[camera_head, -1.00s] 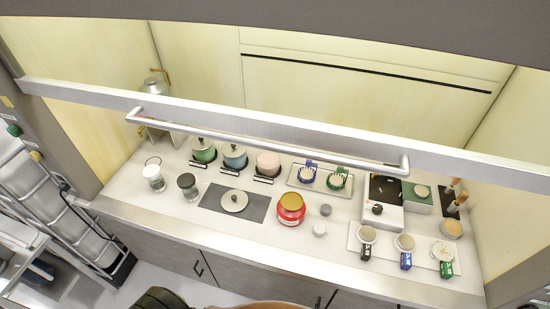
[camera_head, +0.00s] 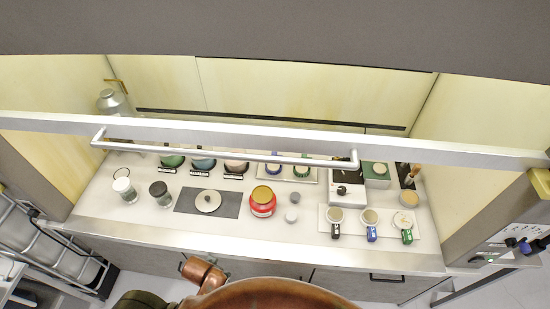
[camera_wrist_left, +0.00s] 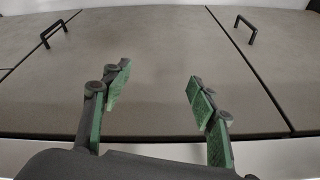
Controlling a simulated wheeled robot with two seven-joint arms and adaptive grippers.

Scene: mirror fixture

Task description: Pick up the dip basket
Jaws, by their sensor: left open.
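I cannot tell which item is the dip basket; nothing in view is clearly a basket. Small items stand on the white worktop (camera_head: 285,235) inside a hood-like cabinet. A red jar with a tan lid (camera_head: 263,202) stands near the middle. Left of it, a round lid with a knob (camera_head: 208,201) lies on a dark mat. My left gripper (camera_wrist_left: 156,88) is open and empty in the left wrist view, its green-padded fingers apart in front of grey cabinet doors. I cannot make out its fingers in the head view. My right gripper is not in view.
A metal sash with a long bar handle (camera_head: 225,153) crosses in front of the items, partly hiding the back row. Three round containers with coloured tags stand on a pale tray (camera_head: 385,238) at right. Two lidded glasses stand at left. A wire rack (camera_head: 60,250) stands at lower left.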

